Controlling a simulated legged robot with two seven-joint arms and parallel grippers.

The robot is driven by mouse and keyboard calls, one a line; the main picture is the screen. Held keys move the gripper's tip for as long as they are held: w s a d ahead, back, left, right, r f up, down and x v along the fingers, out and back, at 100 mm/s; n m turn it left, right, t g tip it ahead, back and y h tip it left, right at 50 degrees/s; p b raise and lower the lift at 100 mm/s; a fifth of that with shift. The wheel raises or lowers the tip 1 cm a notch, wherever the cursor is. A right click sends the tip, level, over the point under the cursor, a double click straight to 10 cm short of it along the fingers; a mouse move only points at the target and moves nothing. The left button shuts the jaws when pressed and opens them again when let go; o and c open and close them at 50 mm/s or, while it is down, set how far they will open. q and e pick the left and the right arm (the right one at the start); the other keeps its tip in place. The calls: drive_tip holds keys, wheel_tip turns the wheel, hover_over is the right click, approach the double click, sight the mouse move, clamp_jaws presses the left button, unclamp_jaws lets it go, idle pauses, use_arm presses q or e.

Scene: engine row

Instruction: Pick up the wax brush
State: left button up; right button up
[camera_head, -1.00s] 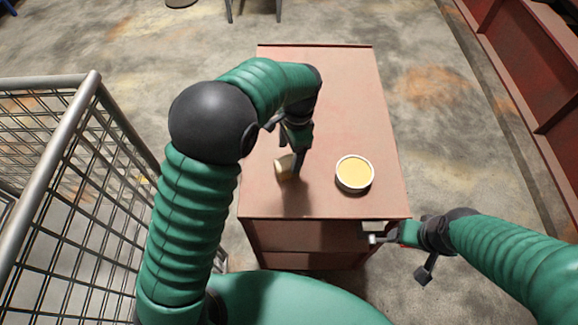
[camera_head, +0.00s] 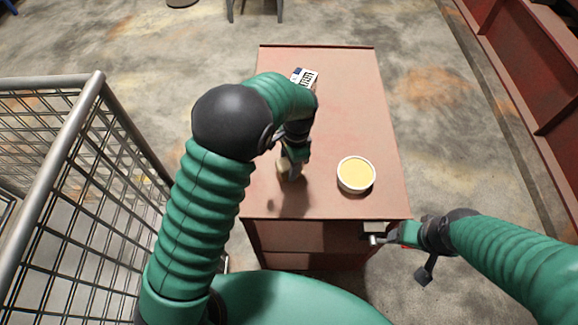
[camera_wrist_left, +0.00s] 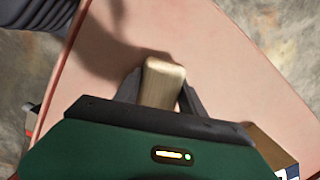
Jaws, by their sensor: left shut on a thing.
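The wax brush shows as a pale wooden block (camera_wrist_left: 163,84) between the dark fingers of my left gripper (camera_wrist_left: 160,92) in the left wrist view. In the head view the brush (camera_head: 287,167) is small and partly hidden by my left gripper (camera_head: 293,158), which points down over the left front part of the red cabinet top (camera_head: 345,120). The left gripper is shut on the brush. The brush looks slightly above the top, with shadow beside it. My right gripper (camera_head: 376,238) is by the cabinet's front right corner; its opening is unclear.
A round tub of yellow wax (camera_head: 356,174) stands right of the brush. A small box with black lettering (camera_head: 306,77) is farther back, partly behind my left arm. A wire cage (camera_head: 70,190) stands left of the cabinet. The right rear of the top is clear.

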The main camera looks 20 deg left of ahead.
use_arm(q)
drive_tip(key=shift+d, duration=0.1)
drive_tip(key=c, duration=0.4)
drive_tip(key=shift+w+r, duration=0.1)
drive_tip(key=shift+r, duration=0.55)
wheel_tip(320, 180, up, 2)
drive_tip(key=shift+r, duration=0.2)
drive_tip(key=s+d, duration=0.3)
drive_tip(key=s, duration=0.1)
drive_tip(key=s+d+r+b, duration=0.1)
drive_tip(key=s+d, duration=0.2)
drive_tip(key=s, duration=0.2)
drive_tip(key=s+d, duration=0.3)
drive_tip(key=s, duration=0.1)
drive_tip(key=shift+s+r+b, duration=0.15)
drive_tip(key=shift+s+b, duration=0.05)
drive_tip(key=shift+b, duration=0.2)
drive_tip(key=o, duration=1)
drive_tip(key=c, duration=0.7)
